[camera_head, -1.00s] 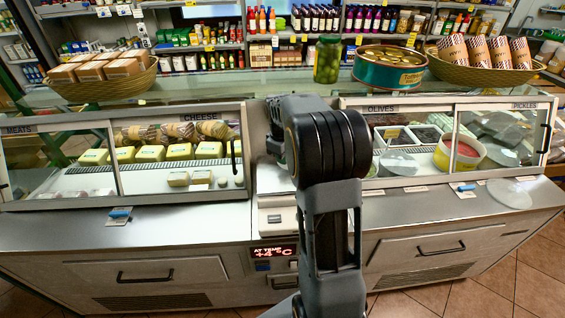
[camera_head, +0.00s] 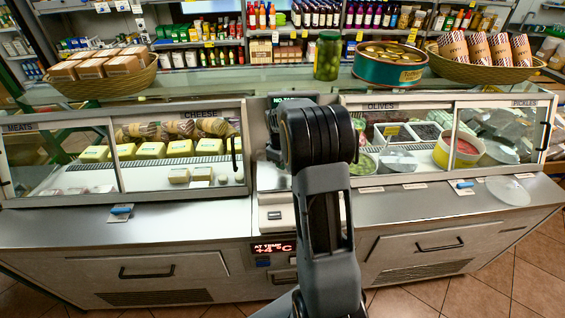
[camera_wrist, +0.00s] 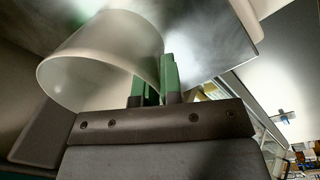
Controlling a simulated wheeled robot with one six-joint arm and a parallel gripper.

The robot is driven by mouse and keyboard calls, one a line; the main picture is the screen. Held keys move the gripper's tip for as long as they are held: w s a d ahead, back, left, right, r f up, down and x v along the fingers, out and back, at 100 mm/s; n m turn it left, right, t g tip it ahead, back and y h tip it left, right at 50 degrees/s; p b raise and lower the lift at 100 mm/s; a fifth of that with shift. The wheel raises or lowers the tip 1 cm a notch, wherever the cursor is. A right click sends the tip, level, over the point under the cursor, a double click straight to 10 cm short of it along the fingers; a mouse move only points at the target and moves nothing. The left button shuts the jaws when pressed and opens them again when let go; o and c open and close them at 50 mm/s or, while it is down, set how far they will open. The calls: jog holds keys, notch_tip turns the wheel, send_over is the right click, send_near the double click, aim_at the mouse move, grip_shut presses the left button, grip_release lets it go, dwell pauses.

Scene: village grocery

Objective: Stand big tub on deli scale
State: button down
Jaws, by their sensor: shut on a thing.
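A pale, translucent white tub (camera_wrist: 105,55) fills the upper left of the wrist view, its round rim towards the lower left. My gripper (camera_wrist: 155,85) has green fingertips shut on the tub's wall near its right side. A shiny metal plate (camera_wrist: 215,40) lies directly behind the tub; I cannot tell if they touch. In the head view, the deli scale's lit display (camera_head: 292,97) shows above my arm, between the two glass cases. My arm hides most of the scale, the held tub and my gripper there.
The cheese case (camera_head: 165,150) stands left and the olives case (camera_head: 400,140) right of the scale. A pickle jar (camera_head: 328,56) and a large green tin (camera_head: 390,66) stand on the glass top behind. A clear lid (camera_head: 508,191) lies on the right counter.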

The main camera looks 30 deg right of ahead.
jog(key=c, duration=1.3)
grip_release()
jog(key=shift+f, duration=0.1)
jog(key=s+a+r, duration=0.1)
jog(key=a+r, duration=0.1)
jog(key=r, duration=0.5)
jog(key=s+a+r, duration=0.2)
jog(key=r, duration=0.5)
jog(key=s+a+f+m+t, duration=0.1)
jog(key=s+a, duration=0.3)
jog(key=s, duration=0.2)
jog(key=s+a+f+m+t, duration=0.1)
jog(key=s+a+m, duration=0.1)
jog(key=s+a, duration=0.3)
jog(key=s+a+f+m+t, duration=0.1)
jog(key=s+a+m+t, duration=0.1)
jog(key=s+a, duration=0.2)
jog(key=shift+s+a+y+b, duration=0.15)
jog(key=shift+s+y+b, duration=0.05)
jog(key=shift+s, duration=0.6)
jog(key=shift+s+a+y+b, duration=0.15)
jog(key=shift+s+y, duration=0.05)
jog(key=shift+s, duration=0.55)
